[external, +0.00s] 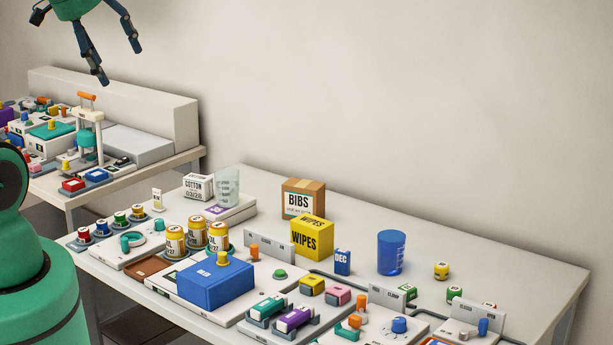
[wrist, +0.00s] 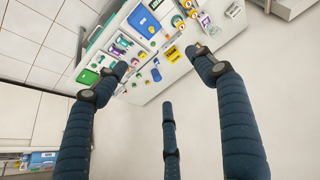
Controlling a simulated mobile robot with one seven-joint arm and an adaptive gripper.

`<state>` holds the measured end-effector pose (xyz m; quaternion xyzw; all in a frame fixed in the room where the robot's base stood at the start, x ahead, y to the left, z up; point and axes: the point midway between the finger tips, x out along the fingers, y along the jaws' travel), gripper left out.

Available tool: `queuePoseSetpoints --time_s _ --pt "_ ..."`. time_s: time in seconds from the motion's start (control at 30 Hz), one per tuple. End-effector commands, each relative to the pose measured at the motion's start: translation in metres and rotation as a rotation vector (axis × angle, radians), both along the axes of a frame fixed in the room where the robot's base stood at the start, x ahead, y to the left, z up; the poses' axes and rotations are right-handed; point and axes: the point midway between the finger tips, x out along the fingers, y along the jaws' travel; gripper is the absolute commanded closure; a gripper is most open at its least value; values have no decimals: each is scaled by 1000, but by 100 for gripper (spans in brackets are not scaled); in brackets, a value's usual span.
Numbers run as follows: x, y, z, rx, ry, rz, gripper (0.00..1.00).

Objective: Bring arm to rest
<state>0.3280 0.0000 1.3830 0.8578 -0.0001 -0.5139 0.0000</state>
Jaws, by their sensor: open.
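My gripper (external: 112,58) hangs in the air at the top left of the external view, its dark blue fingers spread apart with nothing between them. In the wrist view my gripper (wrist: 165,78) shows as several spread dark fingers, open and empty. It is well above the tables and touches nothing. The wrist view looks down at the main table from high up. The upper links of my arm are out of frame in the external view.
The main white table (external: 480,250) holds a blue box, a yellow WIPES box (external: 311,238), a BIBS box (external: 303,199), a blue cup (external: 391,252) and several small blocks. A second table (external: 185,160) with items stands behind left. Air around my gripper is free.

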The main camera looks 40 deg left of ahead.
Motion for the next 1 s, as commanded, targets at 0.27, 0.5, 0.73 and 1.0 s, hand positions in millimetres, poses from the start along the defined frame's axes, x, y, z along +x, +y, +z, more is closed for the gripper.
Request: queuePoseSetpoints --time_s 0.27,0.5,0.73,1.0 --pt "0 0 -57 0 0 0 31" --pt "0 0 -75 0 0 0 31" --pt "0 0 -75 0 -1 0 31" --pt "0 0 -77 0 0 0 31"
